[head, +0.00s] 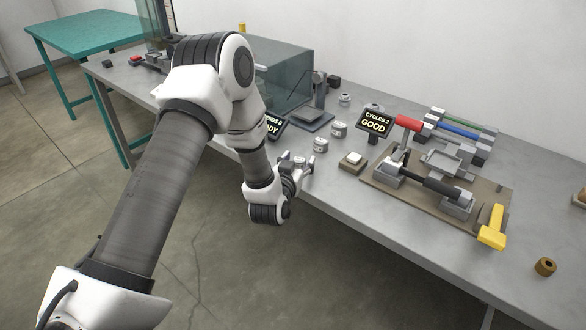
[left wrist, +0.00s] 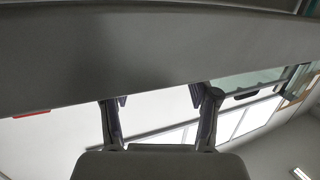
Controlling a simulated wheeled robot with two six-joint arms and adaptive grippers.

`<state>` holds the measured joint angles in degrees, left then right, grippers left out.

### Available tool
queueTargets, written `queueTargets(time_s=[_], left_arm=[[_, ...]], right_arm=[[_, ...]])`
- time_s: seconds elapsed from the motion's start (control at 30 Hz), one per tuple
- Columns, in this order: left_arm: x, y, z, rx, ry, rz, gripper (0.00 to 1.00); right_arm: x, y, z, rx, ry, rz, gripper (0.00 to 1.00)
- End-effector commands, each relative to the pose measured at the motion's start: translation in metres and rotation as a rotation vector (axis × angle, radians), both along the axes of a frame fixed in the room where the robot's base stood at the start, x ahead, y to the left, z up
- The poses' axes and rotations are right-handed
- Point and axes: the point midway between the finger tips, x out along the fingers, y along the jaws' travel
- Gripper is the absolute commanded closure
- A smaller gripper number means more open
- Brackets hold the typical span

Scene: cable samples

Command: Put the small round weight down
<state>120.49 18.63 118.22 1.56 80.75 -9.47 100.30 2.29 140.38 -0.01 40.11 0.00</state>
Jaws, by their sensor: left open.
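Several small round grey weights stand on the table: one (head: 321,145) just beyond my left gripper, another (head: 339,129) behind it, and a third (head: 344,99) farther back. Which one the task means I cannot tell. My left gripper (head: 301,166) is open at the table's front edge, beside the nearest weights. In the left wrist view its two fingers (left wrist: 160,118) stand apart, with no weight visible between them. A small grey shape at the fingertips in the head view is too small to make out. My right gripper is not in view.
The grey table (head: 415,217) holds a button box (head: 352,162), a sign reading GOOD (head: 375,122), and a brown fixture board (head: 380,186) with a yellow handle (head: 492,228). A brass ring (head: 545,266) lies at right. A glass enclosure (head: 283,75) stands behind my arm.

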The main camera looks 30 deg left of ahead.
Motion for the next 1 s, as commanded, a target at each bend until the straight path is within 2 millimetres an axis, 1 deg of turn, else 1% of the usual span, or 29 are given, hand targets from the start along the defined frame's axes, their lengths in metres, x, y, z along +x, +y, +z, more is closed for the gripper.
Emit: queueTargets(time_s=[0.17, 0.3, 0.4, 0.5, 0.57, 0.63, 0.67, 0.73, 0.77, 0.8, 0.87, 0.9, 0.93, 1.0], left_arm=[[-0.036, -0.011, 0.003, -0.003, 0.005, -0.001, 0.39], [-0.072, -0.021, 0.008, -0.003, 0.005, -0.001, 0.39], [-0.092, -0.027, 0.011, -0.002, 0.005, -0.001, 0.39], [-0.105, -0.031, 0.014, -0.001, 0.004, -0.001, 0.39], [-0.11, -0.034, 0.011, -0.004, 0.019, -0.005, 0.39], [-0.116, -0.042, -0.01, -0.02, 0.092, -0.028, 0.39], [-0.12, -0.048, -0.026, -0.032, 0.15, -0.045, 0.39], [-0.14, -0.066, -0.077, -0.072, 0.338, -0.094, 0.39], [-0.154, -0.075, -0.102, -0.093, 0.437, -0.115, 0.39], [-0.177, -0.087, -0.136, -0.12, 0.581, -0.143, 0.39], [-0.221, -0.104, -0.18, -0.158, 0.801, -0.176, 0.39], [-0.252, -0.113, -0.204, -0.18, 0.939, -0.19, 0.39], [-0.275, -0.119, -0.218, -0.194, 1.035, -0.198, 0.39], [-0.322, -0.128, -0.24, -0.218, 1.224, -0.209, 0.39]], right_arm=[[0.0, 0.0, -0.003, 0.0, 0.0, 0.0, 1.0], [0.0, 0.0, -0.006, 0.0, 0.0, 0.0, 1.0], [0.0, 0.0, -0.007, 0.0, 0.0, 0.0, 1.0], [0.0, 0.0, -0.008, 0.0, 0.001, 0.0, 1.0], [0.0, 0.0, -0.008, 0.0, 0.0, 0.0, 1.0], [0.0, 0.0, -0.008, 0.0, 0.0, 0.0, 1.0], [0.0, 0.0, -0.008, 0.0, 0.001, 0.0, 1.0], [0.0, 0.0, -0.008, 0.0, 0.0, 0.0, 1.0], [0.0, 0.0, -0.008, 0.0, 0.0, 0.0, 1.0], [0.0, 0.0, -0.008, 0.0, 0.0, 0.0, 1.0], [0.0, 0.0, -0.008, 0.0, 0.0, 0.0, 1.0], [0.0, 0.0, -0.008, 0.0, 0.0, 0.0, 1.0], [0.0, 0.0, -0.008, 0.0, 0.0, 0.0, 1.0], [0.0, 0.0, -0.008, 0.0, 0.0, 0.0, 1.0]])
